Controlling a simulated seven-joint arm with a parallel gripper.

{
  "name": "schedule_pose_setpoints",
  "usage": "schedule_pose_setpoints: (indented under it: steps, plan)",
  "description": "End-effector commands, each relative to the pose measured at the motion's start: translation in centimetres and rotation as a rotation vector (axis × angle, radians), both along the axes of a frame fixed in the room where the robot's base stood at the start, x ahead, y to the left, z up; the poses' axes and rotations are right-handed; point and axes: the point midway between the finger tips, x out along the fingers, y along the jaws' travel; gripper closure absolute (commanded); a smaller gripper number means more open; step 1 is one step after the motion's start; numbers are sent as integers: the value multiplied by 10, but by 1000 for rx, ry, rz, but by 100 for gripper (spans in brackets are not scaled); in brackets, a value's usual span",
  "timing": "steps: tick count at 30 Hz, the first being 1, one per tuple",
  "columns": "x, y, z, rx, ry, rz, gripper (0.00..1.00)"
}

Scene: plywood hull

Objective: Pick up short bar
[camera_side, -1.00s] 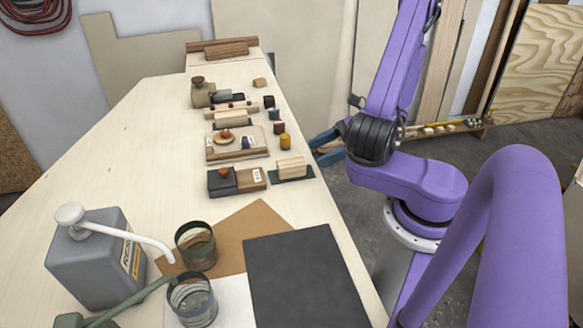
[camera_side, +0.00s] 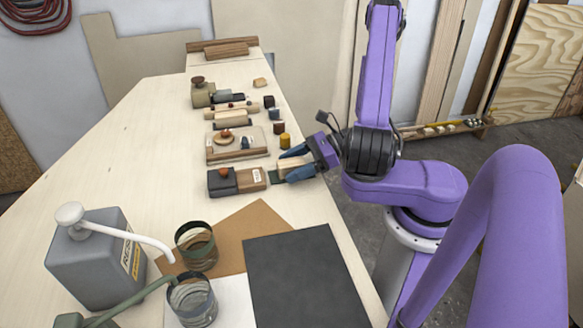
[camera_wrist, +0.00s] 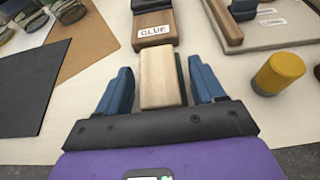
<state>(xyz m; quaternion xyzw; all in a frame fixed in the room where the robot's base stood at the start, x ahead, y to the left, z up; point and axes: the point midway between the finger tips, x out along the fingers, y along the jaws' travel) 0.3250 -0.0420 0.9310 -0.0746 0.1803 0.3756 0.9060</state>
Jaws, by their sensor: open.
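A short light-wood bar (camera_wrist: 160,78) lies between the two blue fingers of my gripper (camera_wrist: 162,90) in the wrist view, with a gap on each side. The bar also shows in the side view (camera_side: 290,164), partly covered by a finger. A dark green strip (camera_side: 276,178) lies under or beside it. My gripper (camera_side: 297,164) is open, with its fingers reaching in from the table's right edge, one on either side of the bar. Whether the fingers touch the table is hard to tell.
A dark and brown block labelled GLUE (camera_wrist: 155,28) stands just beyond the bar. A yellow cylinder (camera_wrist: 280,73) stands to the right, outside the fingers.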

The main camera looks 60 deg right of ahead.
Motion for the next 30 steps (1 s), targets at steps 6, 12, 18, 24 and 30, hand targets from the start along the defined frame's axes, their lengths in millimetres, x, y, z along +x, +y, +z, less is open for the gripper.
schedule_pose_setpoints:
  steps: [6, 12, 18, 24, 30]
  plan:
    - [0, 0, 0, 0, 0, 0, 48]
    - [0, 0, 0, 0, 0, 0, 87]
    - [0, 0, 0, 0, 0, 0, 88]
    - [0, -1, 5, -1, -1, -1, 88]
    - [0, -1, 22, -4, -2, 0, 88]
